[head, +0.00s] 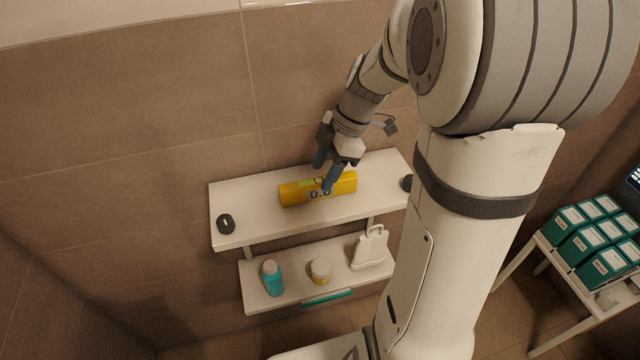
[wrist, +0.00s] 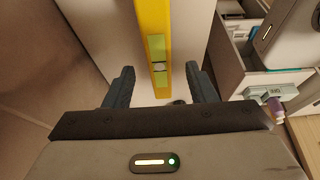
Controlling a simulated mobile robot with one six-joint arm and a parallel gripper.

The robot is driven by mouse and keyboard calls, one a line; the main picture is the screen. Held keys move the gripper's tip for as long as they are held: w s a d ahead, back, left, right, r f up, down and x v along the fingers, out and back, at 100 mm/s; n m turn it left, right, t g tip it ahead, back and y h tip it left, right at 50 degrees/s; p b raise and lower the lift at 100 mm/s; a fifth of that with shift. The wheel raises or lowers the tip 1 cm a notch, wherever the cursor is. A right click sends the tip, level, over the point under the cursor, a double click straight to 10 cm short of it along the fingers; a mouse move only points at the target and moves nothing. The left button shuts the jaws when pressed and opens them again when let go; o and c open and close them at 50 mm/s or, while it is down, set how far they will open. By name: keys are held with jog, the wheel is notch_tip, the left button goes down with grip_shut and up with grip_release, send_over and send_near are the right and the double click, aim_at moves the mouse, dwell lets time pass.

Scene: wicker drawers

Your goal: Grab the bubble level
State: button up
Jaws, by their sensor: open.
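The yellow bubble level (head: 296,194) lies on the upper white shelf (head: 240,197) against the tiled wall side. My gripper (head: 326,176) is at the level's right half, with one finger in front of it and the other behind. In the wrist view, the level (wrist: 154,40) runs lengthwise up the picture, with its green vial facing me. The open fingers of my gripper (wrist: 160,85) stand on either side of it, with a visible gap on both sides. I cannot tell how far down the fingers reach.
Small dark round items sit at the shelf's left end (head: 226,224) and right end (head: 407,183). The lower shelf holds a teal bottle (head: 272,279), a small jar (head: 320,270) and a white bag-shaped item (head: 370,249). Teal boxes (head: 584,243) stand on a table at right.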

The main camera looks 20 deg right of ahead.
aim_at(319, 180)
jog(key=shift+p+x, duration=0.3)
jog(key=shift+x, duration=1.7)
jog(key=shift+c, duration=0.5)
grip_shut()
